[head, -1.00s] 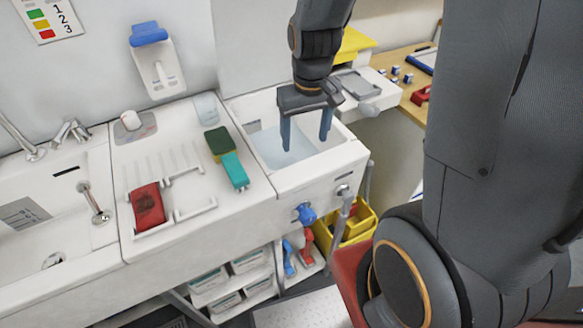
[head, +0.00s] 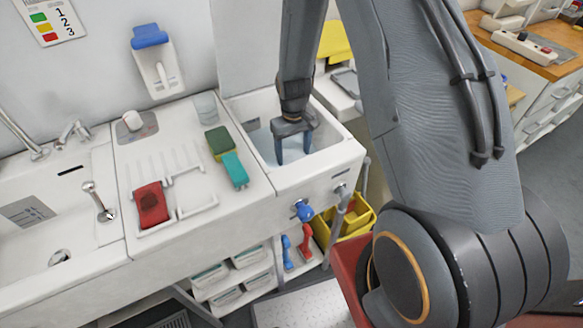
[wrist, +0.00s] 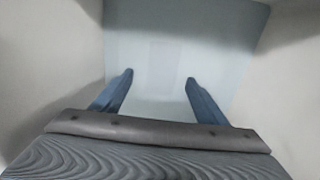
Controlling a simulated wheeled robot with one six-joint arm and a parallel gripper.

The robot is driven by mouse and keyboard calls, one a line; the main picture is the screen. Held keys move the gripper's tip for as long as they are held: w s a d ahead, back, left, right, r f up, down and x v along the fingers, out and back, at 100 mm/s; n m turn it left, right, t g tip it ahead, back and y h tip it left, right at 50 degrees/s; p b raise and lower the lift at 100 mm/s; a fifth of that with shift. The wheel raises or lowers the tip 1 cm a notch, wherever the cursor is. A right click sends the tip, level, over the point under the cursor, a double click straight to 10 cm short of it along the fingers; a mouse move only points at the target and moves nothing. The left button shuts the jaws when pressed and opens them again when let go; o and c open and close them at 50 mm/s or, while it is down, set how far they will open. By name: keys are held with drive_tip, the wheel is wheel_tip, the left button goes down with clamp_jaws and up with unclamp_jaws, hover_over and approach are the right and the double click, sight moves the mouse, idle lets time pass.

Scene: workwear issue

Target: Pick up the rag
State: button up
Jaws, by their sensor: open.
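My gripper (head: 293,155) points down inside the right-hand white basin (head: 346,152), its two blue fingers apart with nothing between them. In the wrist view my gripper (wrist: 159,78) is over a flat pale-blue area, which looks like water; I cannot make out a rag there. A red, cloth-like item (head: 152,204) lies on the white drainboard to the left of the basin, well away from my gripper. I cannot tell for sure whether it is the rag.
A green-and-yellow sponge (head: 220,143) and a teal block (head: 235,170) lie left of the basin. A clear cup (head: 206,107) stands behind them. The basin walls surround my gripper closely. A yellow bucket (head: 350,222) is below right.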

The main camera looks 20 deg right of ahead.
drive_tip(key=shift+a+f+p, duration=0.15)
drive_tip(key=shift+f+p, duration=0.5)
drive_tip(key=shift+f, duration=0.7)
drive_tip(key=shift+a+f+p, duration=0.15)
drive_tip(key=shift+f+p, duration=0.5)
drive_tip(key=shift+f, duration=0.7)
drive_tip(key=shift+c, duration=0.2)
drive_tip(key=c, duration=1.2)
drive_tip(key=shift+w+r, duration=0.1)
